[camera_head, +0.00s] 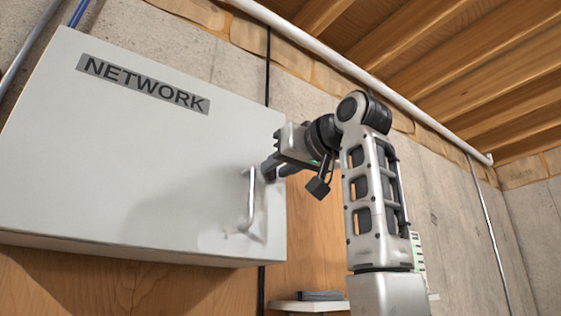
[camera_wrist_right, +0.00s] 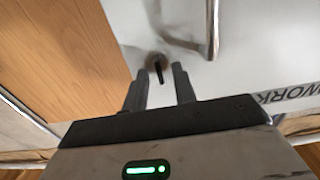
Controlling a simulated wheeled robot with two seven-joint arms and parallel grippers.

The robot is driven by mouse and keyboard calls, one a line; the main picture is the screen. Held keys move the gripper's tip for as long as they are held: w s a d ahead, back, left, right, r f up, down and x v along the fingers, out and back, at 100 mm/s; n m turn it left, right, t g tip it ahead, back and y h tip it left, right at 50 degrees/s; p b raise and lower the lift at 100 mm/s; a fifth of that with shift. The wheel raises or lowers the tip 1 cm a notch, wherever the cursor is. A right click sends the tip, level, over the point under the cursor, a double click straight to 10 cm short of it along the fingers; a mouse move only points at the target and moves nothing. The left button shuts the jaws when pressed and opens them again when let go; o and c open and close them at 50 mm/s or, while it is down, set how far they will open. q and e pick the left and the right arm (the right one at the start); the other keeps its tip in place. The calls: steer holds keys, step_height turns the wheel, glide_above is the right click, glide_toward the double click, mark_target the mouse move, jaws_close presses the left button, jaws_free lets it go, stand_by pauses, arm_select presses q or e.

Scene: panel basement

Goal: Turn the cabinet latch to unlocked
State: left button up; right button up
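The grey-white cabinet (camera_head: 120,170) marked NETWORK hangs on the wall at the left of the head view. The cabinet latch (camera_wrist_right: 159,70), a small round boss with a dark lever, shows in the right wrist view. In the head view the latch is hidden by my right gripper (camera_head: 269,168). In the right wrist view my right gripper (camera_wrist_right: 158,84) is open, its fingertips on either side of the lever's near end. I cannot tell whether either finger touches it. My left gripper is not in view.
A metal door handle (camera_head: 251,200) stands out close beside my right fingertips; it also shows in the wrist view (camera_wrist_right: 213,28). A wooden board (camera_head: 130,285) lies behind and below the cabinet. A small shelf (camera_head: 308,305) sits low in the middle. A pipe (camera_head: 330,60) runs above.

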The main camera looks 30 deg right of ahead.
jaws_close()
steer(key=shift+n, duration=0.3)
steer(key=n, duration=1.7)
steer(key=shift+a+f, duration=0.15)
steer(key=shift+a, duration=0.05)
steer(key=shift+n, duration=0.3)
stand_by(0.4)
